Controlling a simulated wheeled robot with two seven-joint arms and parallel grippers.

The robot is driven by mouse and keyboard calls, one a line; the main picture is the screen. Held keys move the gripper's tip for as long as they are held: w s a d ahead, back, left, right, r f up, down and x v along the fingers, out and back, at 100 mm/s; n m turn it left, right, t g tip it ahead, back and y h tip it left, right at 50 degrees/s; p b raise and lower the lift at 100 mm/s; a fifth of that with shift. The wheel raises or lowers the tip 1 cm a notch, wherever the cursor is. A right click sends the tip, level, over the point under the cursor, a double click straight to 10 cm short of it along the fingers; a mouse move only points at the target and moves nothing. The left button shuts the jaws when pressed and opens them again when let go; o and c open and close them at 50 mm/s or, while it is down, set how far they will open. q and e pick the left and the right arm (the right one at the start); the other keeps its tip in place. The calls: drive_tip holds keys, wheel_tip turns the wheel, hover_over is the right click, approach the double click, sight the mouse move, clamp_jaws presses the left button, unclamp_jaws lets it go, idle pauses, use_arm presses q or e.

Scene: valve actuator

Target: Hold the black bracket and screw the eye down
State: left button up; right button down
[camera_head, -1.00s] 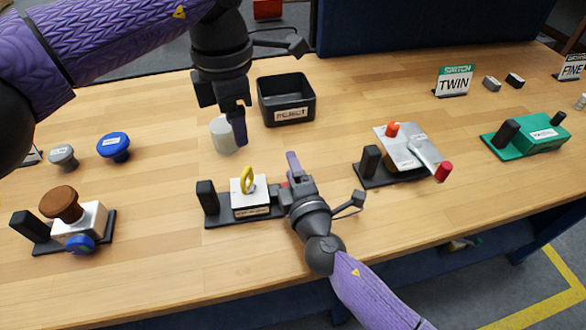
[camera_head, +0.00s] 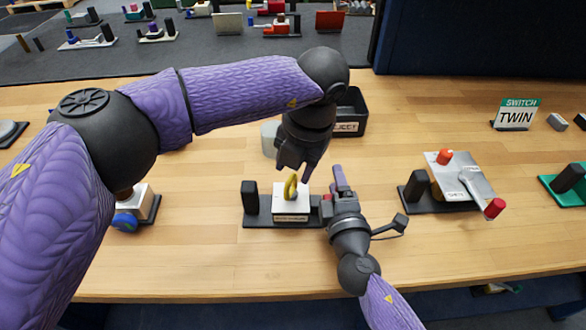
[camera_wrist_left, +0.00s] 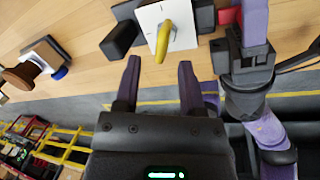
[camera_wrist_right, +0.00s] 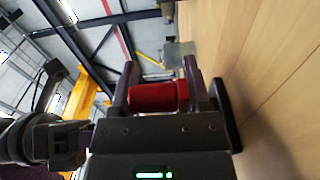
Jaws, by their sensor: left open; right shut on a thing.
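The yellow eye (camera_head: 291,188) stands upright on a white block (camera_head: 291,206) mounted on a black base plate (camera_head: 257,216). The black bracket (camera_head: 250,194) is an upright post at the plate's left end. My left gripper (camera_head: 301,174) points down just above the eye. In the left wrist view it is open, with the eye (camera_wrist_left: 162,42) ahead of its fingertips and not between them. My right gripper (camera_head: 338,184) is at the plate's right end. In the right wrist view it is shut on a red part (camera_wrist_right: 153,97).
A dark bin (camera_head: 352,112) and a pale cylinder (camera_head: 269,138) stand behind my left gripper. A switch unit (camera_head: 458,180) stands to the right with a TWIN sign (camera_head: 516,115) behind it.

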use_arm(q)
drive_tip(key=shift+w+a+f, duration=0.1)
drive_tip(key=shift+a+f, duration=0.05)
drive_tip(key=shift+f, duration=0.7)
use_arm(e)
drive_tip(key=shift+f, duration=0.1)
use_arm(q)
drive_tip(key=shift+c, duration=0.3)
clamp_jaws()
drive_tip(key=shift+m, duration=0.3)
drive_tip(key=m+t+h, duration=0.1)
drive_tip(key=m, duration=0.4)
drive_tip(key=shift+a+r+m, duration=0.1)
drive_tip(key=shift+m, duration=0.3)
drive_tip(key=m+h, duration=0.1)
drive_tip(key=m, duration=0.5)
drive_tip(key=shift+a, duration=0.1)
